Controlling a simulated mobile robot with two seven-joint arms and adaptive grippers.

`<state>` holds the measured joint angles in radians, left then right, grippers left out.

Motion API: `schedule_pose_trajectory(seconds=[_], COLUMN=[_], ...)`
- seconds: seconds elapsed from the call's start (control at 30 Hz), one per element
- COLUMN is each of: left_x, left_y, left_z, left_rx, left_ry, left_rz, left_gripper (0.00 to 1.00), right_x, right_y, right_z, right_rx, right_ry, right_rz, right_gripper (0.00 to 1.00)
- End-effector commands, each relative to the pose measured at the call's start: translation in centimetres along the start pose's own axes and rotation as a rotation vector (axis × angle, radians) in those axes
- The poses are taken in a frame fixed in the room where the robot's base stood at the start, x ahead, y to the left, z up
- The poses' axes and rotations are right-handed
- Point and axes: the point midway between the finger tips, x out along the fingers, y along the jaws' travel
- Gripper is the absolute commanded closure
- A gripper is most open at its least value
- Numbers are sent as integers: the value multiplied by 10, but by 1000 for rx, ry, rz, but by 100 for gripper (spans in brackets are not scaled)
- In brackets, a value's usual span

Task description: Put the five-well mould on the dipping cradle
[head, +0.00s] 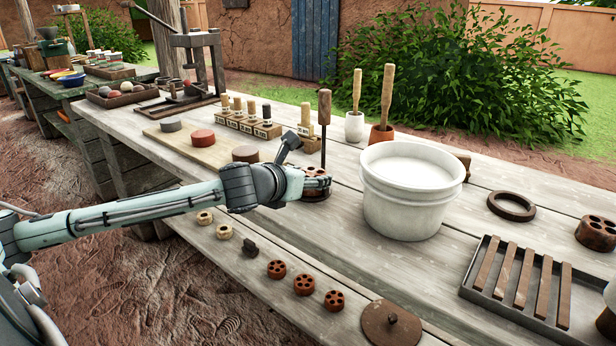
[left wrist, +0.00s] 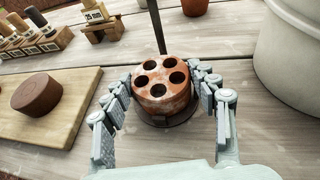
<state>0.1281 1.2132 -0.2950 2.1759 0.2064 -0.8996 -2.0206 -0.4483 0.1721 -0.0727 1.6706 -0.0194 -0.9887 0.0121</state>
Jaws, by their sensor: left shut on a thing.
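The five-well mould (head: 317,181) is reddish brown with round holes in its top. In the left wrist view the mould (left wrist: 162,84) is upright between the fingers of my left gripper (left wrist: 163,88), which is shut on it. The dipping cradle has a tall dark rod (head: 324,108) and a dark round plate (left wrist: 183,119) at its foot. The mould is over this plate, in front of the rod. I cannot tell whether it touches the plate. In the head view my left gripper (head: 308,184) partly hides the mould and the plate. My right gripper is not in view.
A white bucket of white liquid (head: 410,170) stands right of the cradle. Labelled wooden blocks (head: 250,122) and a board with round cakes (head: 188,143) are left and behind. A slatted tray (head: 477,286) is at the right. Small holed pieces (head: 304,284) line the front plank.

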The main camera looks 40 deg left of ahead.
Motion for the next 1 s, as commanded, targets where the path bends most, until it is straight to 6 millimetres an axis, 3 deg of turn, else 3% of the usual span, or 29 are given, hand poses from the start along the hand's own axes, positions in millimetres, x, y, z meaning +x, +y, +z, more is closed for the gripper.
schedule_pose_trajectory(seconds=[0.33, 0.37, 0.5, 1.0], left_x=[1, 1, 1, -2], left_y=[0, 0, 0, 2], left_z=[-1, -2, -2, 6], left_rx=[2, 1, 1, 2], left_ry=[-5, -3, -3, -3], left_rz=[0, 1, 0, 1], left_gripper=[78, 39, 22, 21], right_x=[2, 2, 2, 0], right_y=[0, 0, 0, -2], right_z=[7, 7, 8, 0], right_rx=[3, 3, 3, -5], right_ry=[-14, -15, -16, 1], right_rz=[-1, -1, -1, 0], right_gripper=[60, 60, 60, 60])
